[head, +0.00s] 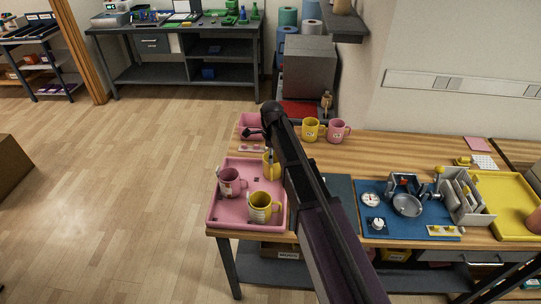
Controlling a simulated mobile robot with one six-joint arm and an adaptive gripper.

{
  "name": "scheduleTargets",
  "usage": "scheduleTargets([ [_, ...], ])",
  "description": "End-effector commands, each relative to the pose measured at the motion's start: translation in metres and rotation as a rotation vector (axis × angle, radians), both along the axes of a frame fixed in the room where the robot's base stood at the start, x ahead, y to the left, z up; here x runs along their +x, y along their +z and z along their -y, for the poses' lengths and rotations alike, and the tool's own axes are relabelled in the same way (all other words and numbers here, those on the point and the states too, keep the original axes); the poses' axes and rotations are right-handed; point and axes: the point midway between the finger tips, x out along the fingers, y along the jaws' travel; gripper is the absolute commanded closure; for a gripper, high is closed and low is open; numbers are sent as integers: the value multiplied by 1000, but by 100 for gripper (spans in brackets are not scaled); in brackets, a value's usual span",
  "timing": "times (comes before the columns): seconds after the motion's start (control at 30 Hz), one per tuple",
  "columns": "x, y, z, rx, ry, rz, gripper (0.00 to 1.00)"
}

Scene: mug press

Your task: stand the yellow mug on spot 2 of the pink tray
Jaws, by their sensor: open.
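The pink tray (222,214) lies at the left end of the wooden table. A pink mug (229,184) stands at its left and a yellow mug (262,209) near its front. A second yellow mug (268,171) is at the tray's back right, partly hidden by my arm. My gripper (270,156) is open and seems to be close at this mug; I cannot tell whether they touch. A third yellow mug (310,134) stands at the back of the table. The spot numbers on the tray are too small to read.
A pink mug (337,133) stands at the back beside the third yellow mug. A pink container (246,119) is behind the tray. A blue mat (371,222) with metal items, a grey rack (470,209) and a yellow tray (503,184) fill the right.

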Motion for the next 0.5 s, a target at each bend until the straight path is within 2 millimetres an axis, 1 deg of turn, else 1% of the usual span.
scheduleTargets([
  [0.03, 0, 8, 0, 0, 0, 0, 7],
  [0.2, 0, 17, 0, 0, 0, 0, 7],
  [0.5, 1, 21, 0, 0, 0, 0, 7],
])
